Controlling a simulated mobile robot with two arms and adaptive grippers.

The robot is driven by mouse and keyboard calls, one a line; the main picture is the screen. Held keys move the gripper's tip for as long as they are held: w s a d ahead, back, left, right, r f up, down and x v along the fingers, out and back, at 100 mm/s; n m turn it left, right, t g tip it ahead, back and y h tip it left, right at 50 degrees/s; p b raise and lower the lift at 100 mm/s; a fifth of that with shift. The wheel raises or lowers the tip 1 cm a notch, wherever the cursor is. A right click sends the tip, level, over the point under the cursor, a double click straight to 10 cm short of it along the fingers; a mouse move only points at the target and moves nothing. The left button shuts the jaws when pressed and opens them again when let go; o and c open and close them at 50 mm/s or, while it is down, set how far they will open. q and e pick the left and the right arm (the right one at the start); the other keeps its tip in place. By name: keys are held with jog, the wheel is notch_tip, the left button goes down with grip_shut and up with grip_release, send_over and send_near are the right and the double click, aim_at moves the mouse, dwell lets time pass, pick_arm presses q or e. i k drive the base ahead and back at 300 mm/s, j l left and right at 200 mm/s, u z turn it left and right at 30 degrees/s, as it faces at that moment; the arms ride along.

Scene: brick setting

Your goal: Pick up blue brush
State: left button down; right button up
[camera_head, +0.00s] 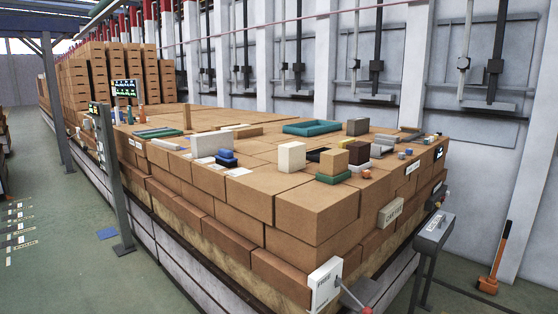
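A small blue object (227,158) lies on top of the brick stack, towards its near left edge. It has a darker blue lower part; it may be the blue brush, but it is too small to tell. It lies beside a larger white-grey block (211,143). Neither my left nor my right gripper shows in the head view.
The wide brick stack (290,245) fills the middle. On it are a cream block (291,156), a teal tray (312,128) and several small blocks. A grey post (112,180) stands at the left, a grey box on a stand (433,233) at the right. Green floor (60,260) is open at left.

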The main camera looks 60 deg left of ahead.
aim_at(225, 158)
jog(key=u, duration=2.3)
jog(key=i+j+z, duration=0.15)
jog(key=j, duration=0.55)
jog(key=j+z, duration=0.15)
jog(key=j, duration=0.6)
jog(key=i+j+z, duration=0.3)
jog(key=j, duration=0.25)
jog(key=i+j+z, duration=0.3)
jog(key=j, duration=0.4)
jog(key=i, duration=0.1)
